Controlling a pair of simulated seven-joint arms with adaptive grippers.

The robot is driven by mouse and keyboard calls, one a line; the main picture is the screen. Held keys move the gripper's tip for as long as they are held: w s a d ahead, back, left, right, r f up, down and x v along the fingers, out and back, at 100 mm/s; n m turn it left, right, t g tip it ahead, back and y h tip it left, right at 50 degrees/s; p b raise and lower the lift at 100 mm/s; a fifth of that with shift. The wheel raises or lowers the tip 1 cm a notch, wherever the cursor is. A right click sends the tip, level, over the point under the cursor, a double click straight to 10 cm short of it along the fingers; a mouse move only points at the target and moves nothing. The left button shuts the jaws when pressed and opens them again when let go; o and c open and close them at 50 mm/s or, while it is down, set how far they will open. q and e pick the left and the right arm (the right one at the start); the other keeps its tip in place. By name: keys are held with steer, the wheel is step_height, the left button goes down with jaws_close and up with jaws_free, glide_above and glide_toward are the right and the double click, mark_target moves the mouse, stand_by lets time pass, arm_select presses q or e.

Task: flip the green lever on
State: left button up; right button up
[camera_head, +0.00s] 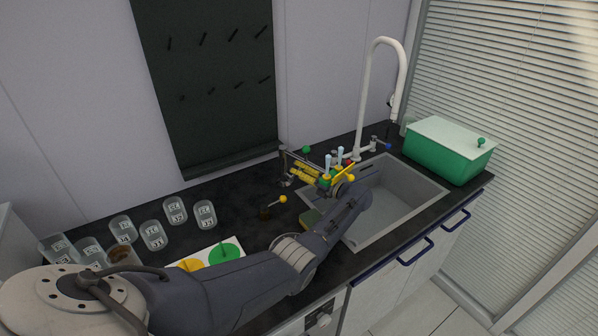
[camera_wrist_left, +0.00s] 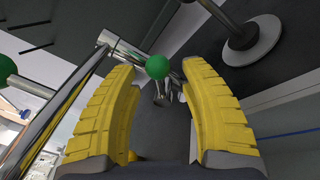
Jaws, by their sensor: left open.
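A lever with a green ball knob (camera_head: 306,149) shows at the metal pipework left of the sink. In the left wrist view a green ball knob (camera_wrist_left: 158,66) on a short metal stem sits in the gap between the fingers, close to a shiny pipe fitting. A second green ball (camera_wrist_left: 5,68) is cut off at that view's left edge. I cannot tell which of these is the knob in the head view. My left gripper (camera_head: 297,173) is open, its yellow fingers reaching toward the pipework. Neither finger visibly grips the knob. The wrist partly hides the fittings behind it.
A grey sink (camera_head: 405,199) with a tall white faucet (camera_head: 401,72) lies right of the gripper. A green box (camera_head: 445,160) with a pale lid stands beyond it. Labelled clear cups (camera_head: 175,210) stand at left on the dark counter. A yellow-knobbed lever (camera_head: 283,199) stands near the gripper.

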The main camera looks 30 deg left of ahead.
arm_select(q)
steer(key=shift+a, duration=0.35)
jaws_close()
stand_by(0.3)
stand_by(0.4)
